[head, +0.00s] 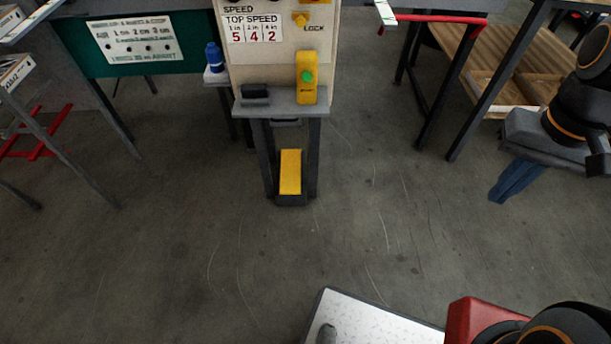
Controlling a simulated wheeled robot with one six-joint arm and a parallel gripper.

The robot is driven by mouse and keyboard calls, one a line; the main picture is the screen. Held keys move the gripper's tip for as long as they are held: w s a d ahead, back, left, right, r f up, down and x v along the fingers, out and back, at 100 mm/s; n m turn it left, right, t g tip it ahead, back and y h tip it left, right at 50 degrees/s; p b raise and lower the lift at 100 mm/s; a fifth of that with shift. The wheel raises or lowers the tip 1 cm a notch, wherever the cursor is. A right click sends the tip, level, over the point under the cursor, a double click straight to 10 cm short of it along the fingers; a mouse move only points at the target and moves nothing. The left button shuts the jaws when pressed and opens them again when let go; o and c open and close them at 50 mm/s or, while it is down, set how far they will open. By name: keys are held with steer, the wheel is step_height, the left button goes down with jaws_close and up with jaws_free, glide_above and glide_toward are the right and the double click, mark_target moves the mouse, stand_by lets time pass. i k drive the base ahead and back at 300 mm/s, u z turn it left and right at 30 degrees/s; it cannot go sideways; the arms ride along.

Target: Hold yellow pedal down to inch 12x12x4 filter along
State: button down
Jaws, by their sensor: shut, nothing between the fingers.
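The yellow pedal (290,172) sits on a dark base near the floor, between the legs of a small grey stand at the centre. My gripper (498,196) is at the right, well apart from the pedal. Its blue fingers point down and left, are shut and hold nothing. I cannot make out a 12x12x4 filter. White boxes at the left edge (16,73) are cut off, and their print is too small to read.
Above the pedal is a panel with a speed sign (252,28), a yellow box with a green button (306,78) and a yellow LOCK knob (300,18). A blue bottle (214,57) stands left. Table legs flank both sides. Open concrete floor (200,240) lies in front.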

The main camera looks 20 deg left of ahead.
mark_target(290, 173)
steer(key=z, duration=1.8)
steer(key=k, duration=0.9)
steer(key=u, duration=2.05)
